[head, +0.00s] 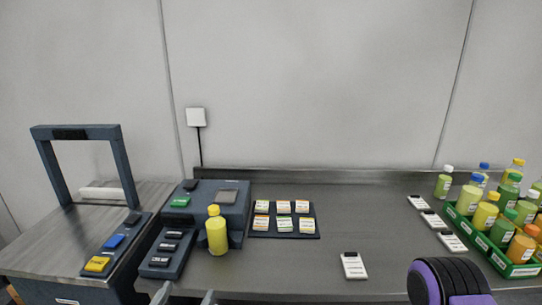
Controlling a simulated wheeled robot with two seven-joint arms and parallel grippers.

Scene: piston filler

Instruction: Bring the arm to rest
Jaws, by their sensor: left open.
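My left gripper (185,296) shows only as two grey fingertips at the bottom edge, left of centre. The fingertips are apart with nothing seen between them; the rest of the left arm is out of the picture. They appear just below the filler machine (225,191), near the counter's front edge. A yellow bottle (217,236) with a yellow cap stands upright at the front of the machine, apart from the fingertips. A purple and black part of my own body is at the lower right. My right gripper is not in view.
A green crate (485,240) of bottles stands at the right, with white cards (433,220) beside it. A dark tray (259,234) of small labelled packs and a white device (353,266) lie mid-counter. A frame (123,165) and button panel (115,242) stand left.

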